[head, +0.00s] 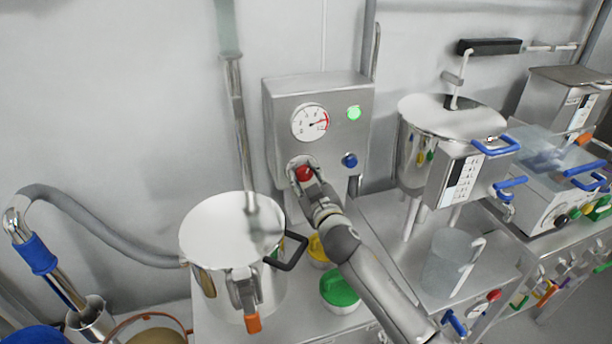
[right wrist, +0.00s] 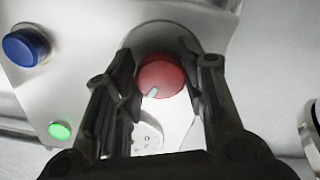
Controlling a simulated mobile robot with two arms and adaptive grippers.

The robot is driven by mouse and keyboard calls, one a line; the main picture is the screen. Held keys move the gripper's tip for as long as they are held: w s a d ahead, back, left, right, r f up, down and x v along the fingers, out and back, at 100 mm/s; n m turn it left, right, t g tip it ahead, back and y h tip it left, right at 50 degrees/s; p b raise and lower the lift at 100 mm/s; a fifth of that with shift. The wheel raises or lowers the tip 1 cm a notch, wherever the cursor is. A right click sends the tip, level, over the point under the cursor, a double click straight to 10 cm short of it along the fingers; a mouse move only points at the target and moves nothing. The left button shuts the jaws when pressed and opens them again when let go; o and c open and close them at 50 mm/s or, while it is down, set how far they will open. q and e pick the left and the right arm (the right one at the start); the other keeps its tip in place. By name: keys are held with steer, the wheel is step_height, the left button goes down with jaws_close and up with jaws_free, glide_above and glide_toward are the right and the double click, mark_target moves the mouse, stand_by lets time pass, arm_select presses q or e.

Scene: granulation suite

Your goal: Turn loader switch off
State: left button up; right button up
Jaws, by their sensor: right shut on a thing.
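The loader switch appears to be the red round knob (head: 304,174) on the lower left of a grey control box (head: 285,95) on the wall. My right gripper (head: 307,178) is at this knob, its arm coming up from the lower right. In the right wrist view, the red knob (right wrist: 160,74) sits between the two black fingers (right wrist: 158,82), which are shut on it. A pale pointer mark shows at its lower left edge in that view. The box's green lamp (head: 354,113) is lit. My left gripper is not in view.
A pressure gauge (head: 310,123) and a blue knob (head: 349,160) share the box. A lidded steel vessel (head: 215,235) stands below left, with yellow (head: 316,248) and green (head: 340,287) lids beside it. A hopper (head: 410,155) stands to the right.

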steer(key=n+p, duration=0.1)
steer(key=n, duration=0.5)
steer(key=n+p, duration=0.1)
steer(key=n, duration=0.3)
steer(key=shift+n+p, duration=0.35)
steer(key=shift+n, duration=1.25)
steer(key=o, duration=1)
steer(key=shift+d, duration=0.1)
steer(key=v, duration=1.2)
steer(key=shift+r, duration=0.1)
